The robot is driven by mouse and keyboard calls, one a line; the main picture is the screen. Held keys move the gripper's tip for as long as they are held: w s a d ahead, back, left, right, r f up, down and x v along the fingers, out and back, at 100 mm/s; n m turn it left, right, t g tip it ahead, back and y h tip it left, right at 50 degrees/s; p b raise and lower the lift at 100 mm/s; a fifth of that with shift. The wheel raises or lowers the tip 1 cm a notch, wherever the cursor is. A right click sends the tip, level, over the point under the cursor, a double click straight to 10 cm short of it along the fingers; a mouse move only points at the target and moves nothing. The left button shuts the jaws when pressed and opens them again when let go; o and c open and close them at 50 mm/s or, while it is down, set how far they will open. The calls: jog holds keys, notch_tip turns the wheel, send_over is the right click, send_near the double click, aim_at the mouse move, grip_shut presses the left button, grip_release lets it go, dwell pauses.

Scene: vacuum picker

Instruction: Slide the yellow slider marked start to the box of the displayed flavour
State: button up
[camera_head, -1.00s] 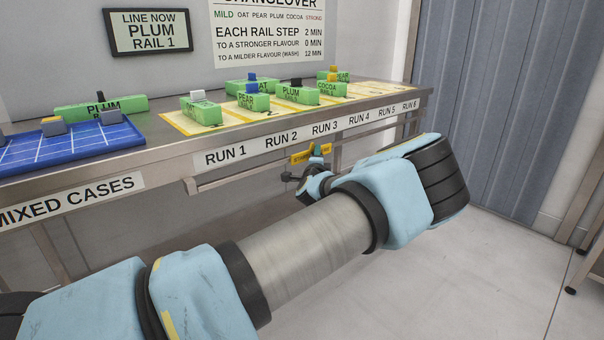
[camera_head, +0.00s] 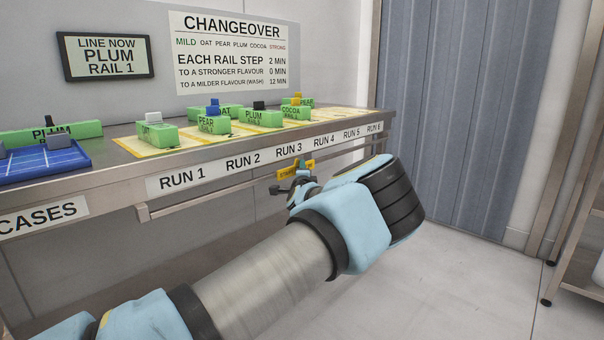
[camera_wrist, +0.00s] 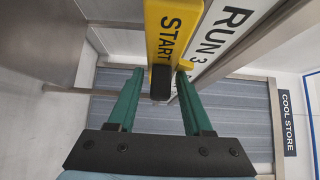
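The yellow slider (camera_head: 296,169) marked START hangs at the bench's front edge, just below the RUN 3 label. It fills the top middle of the wrist view (camera_wrist: 172,35), with a black knob (camera_wrist: 160,83) at its lower end. My gripper's two green fingers (camera_wrist: 159,80) are apart, one on each side of the knob, with visible gaps. In the head view my gripper (camera_head: 300,188) is small and partly hidden by my arm. The display (camera_head: 106,57) reads LINE NOW PLUM RAIL 1. Green boxes include one marked PLUM (camera_head: 260,119) and another PLUM (camera_head: 50,134) farther left.
A metal rail (camera_head: 205,192) runs under the RUN 1 to RUN 6 labels. A blue tray (camera_head: 72,163) with grey blocks sits at left. Other green boxes read PEAR (camera_head: 213,125) and COCOA (camera_head: 295,112). A shelf unit stands at far right; floor is free before it.

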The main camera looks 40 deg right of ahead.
jog(key=shift+o, duration=0.3)
jog(key=shift+s, duration=0.1)
jog(key=v, duration=1)
jog(key=shift+s+a, duration=0.25)
